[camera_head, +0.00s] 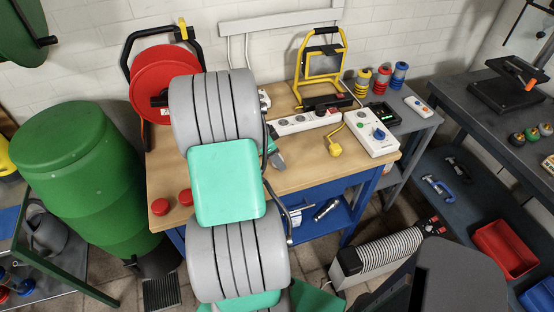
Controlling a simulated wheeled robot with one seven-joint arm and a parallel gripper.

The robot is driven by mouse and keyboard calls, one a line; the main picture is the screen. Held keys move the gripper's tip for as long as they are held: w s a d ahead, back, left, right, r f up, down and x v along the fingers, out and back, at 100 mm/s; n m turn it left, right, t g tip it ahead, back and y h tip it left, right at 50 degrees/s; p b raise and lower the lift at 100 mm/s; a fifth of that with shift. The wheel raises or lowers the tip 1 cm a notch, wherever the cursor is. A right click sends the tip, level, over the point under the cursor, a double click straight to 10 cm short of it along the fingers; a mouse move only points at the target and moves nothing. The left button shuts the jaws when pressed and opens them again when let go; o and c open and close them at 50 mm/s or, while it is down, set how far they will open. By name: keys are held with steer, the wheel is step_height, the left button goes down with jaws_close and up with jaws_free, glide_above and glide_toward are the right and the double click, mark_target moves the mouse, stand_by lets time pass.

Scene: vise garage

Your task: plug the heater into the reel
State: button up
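The red cable reel (166,82) stands on a black frame at the back left of the wooden workbench. My grey and teal arm hides its right side, and I cannot make out its sockets. The heater (375,252), white and finned, stands on the floor in front of the bench's right side. I cannot make out its cord or plug. A small grey and green part that looks like my gripper (276,158) shows just right of my arm, above the bench. Its fingers are mostly hidden, so I cannot tell whether it is open or holds anything.
A white power strip (297,123), a yellow work lamp (323,65), a yellow plug (335,149) and a white socket box (371,133) are on the bench (308,172). Red caps (160,207) lie at its front left. A green barrel (88,175) stands left.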

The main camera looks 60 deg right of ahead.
steer(key=shift+s+d+f, duration=0.1)
steer(key=shift+f, duration=0.2)
steer(key=shift+c, duration=0.2)
jaws_close()
stand_by(0.3)
steer(key=shift+r+b, duration=0.4)
steer(key=shift+r, duration=0.2)
steer(key=s+a+r+b, duration=0.1)
steer(key=a+r+b, duration=0.2)
steer(key=a+r, duration=0.9)
steer(key=shift+s+a, duration=0.35)
steer(key=shift+a, duration=0.65)
